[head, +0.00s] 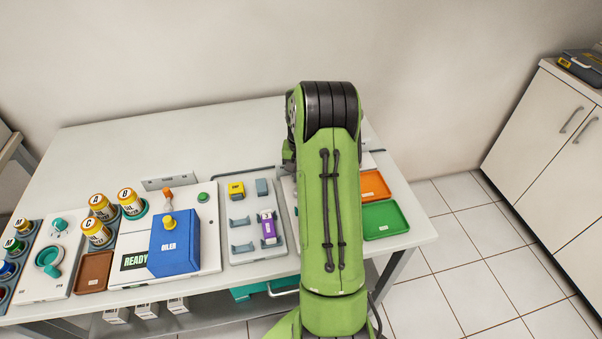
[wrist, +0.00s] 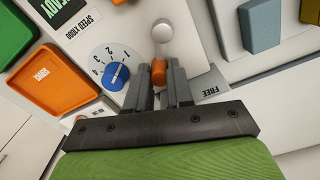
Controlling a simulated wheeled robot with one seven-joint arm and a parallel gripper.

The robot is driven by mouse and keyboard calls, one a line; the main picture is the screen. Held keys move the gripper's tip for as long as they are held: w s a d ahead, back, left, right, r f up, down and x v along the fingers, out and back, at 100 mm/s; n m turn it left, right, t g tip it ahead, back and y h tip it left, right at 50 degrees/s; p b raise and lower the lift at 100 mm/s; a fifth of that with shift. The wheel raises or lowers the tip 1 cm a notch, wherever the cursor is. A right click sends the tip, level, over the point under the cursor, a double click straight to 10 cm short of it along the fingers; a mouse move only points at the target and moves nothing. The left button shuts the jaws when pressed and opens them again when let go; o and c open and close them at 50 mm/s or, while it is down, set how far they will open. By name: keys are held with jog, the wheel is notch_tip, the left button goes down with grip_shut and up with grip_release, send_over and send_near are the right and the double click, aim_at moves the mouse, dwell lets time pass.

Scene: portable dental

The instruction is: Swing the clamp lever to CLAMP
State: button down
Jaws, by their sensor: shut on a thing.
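In the wrist view, the clamp lever's orange grip (wrist: 159,73) sits between the two dark fingers of my gripper (wrist: 158,69), which is shut on it. The grey FREE label plate (wrist: 209,87) lies right of the fingers. I see no CLAMP mark; the fingers and palm hide part of the panel. In the head view, my green arm covers the lever and my gripper.
In the wrist view, a blue numbered dial (wrist: 116,74) is close left of the fingers, with an orange tray (wrist: 65,78) and green tray (wrist: 14,32) farther left. A grey-blue block (wrist: 259,26) stands at upper right. In the head view, a blue box (head: 174,249) stands left on the table.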

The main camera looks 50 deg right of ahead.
jog(key=c, duration=1)
grip_release()
jog(key=shift+r, duration=0.1)
notch_tip(320, 180, up, 16)
jog(key=p, duration=0.4)
jog(key=shift+f, duration=0.2)
